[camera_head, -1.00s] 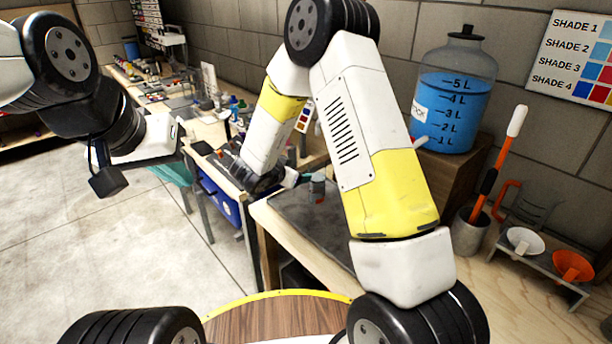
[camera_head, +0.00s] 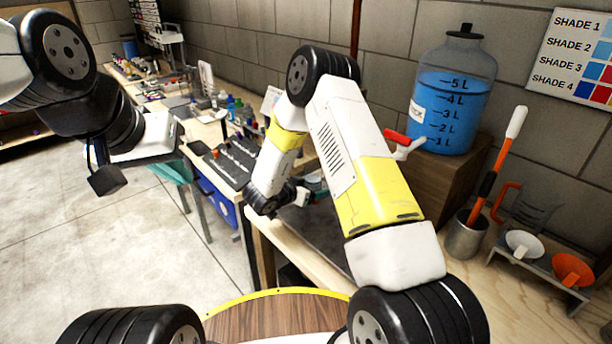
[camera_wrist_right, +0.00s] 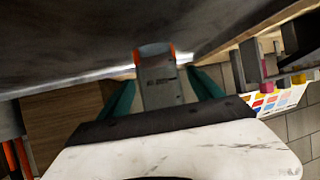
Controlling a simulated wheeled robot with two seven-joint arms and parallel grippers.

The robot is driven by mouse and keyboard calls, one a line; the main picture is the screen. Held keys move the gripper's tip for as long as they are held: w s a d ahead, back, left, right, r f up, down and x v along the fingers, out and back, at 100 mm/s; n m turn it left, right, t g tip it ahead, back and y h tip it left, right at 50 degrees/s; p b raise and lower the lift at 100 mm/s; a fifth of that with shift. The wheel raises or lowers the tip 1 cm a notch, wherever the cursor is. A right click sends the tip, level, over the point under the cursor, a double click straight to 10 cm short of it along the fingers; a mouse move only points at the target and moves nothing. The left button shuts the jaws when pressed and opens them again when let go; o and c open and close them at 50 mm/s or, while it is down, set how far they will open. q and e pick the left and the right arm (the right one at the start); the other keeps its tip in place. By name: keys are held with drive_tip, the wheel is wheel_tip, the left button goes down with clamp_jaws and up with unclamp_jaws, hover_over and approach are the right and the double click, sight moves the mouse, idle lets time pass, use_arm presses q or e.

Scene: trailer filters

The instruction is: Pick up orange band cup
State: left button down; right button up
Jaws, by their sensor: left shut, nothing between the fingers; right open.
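The orange band cup (camera_wrist_right: 160,84) is grey with orange bits at its end near the dark mat. It shows in the right wrist view between the two teal fingers of my right gripper (camera_wrist_right: 162,92), which are open on either side of it, with a gap visible at the fingers. In the head view my right gripper (camera_head: 312,188) is low over the dark mat, and the cup is mostly hidden there.
The dark mat (camera_head: 318,238) lies on the wooden bench. A rack of small items (camera_head: 232,160) stands beyond it. A blue water jug (camera_head: 448,105) with a red tap is on a wooden box to the right. A metal pot (camera_head: 465,238) and funnels (camera_head: 572,268) stand nearer.

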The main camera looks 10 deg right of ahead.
drive_tip(key=shift+w+d+f, duration=0.15)
drive_tip(key=shift+w+d, duration=0.05)
drive_tip(key=c, duration=1.6)
clamp_jaws()
drive_tip(key=shift+r, duration=0.3)
